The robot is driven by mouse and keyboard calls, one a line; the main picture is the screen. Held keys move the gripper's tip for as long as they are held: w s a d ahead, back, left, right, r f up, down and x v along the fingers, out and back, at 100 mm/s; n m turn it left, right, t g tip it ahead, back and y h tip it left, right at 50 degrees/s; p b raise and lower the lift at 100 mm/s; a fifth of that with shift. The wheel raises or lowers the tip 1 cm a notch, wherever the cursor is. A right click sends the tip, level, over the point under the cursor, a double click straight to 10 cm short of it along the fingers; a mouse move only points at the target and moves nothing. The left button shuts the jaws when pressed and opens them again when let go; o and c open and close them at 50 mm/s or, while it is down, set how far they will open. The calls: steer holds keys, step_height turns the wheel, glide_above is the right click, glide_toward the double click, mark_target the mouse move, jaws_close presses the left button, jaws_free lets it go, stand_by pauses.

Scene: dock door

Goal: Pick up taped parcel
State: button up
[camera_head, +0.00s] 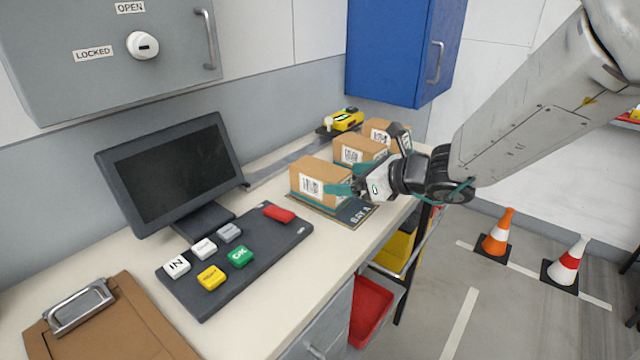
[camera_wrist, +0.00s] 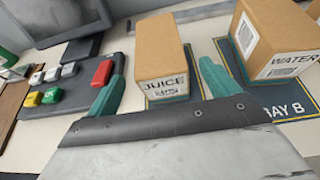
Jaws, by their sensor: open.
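A brown cardboard parcel (camera_head: 308,172) stands nearest on the bay mat on the counter. In the wrist view this parcel (camera_wrist: 158,55) carries a label reading JUICE. My gripper (camera_head: 335,174) is open at this parcel. In the wrist view its two teal fingers (camera_wrist: 163,76) lie left and right of the parcel's near end, and whether they touch it cannot be told. A second parcel (camera_head: 353,149), labelled WATER in the wrist view (camera_wrist: 278,32), stands behind it. A third parcel (camera_head: 377,130) stands further back. I cannot make out tape on any of them.
A monitor (camera_head: 172,170) and a keypad (camera_head: 215,270) with coloured keys stand left of the parcels. A clipboard (camera_head: 110,325) lies at the front. A yellow device (camera_head: 345,121) sits by the wall. A blue cabinet (camera_head: 395,50) hangs above. Two cones (camera_head: 496,238) stand on the floor.

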mark_target(325, 175)
steer(key=x, duration=0.7)
steer(key=shift+r, duration=0.3)
steer(key=c, duration=1.3)
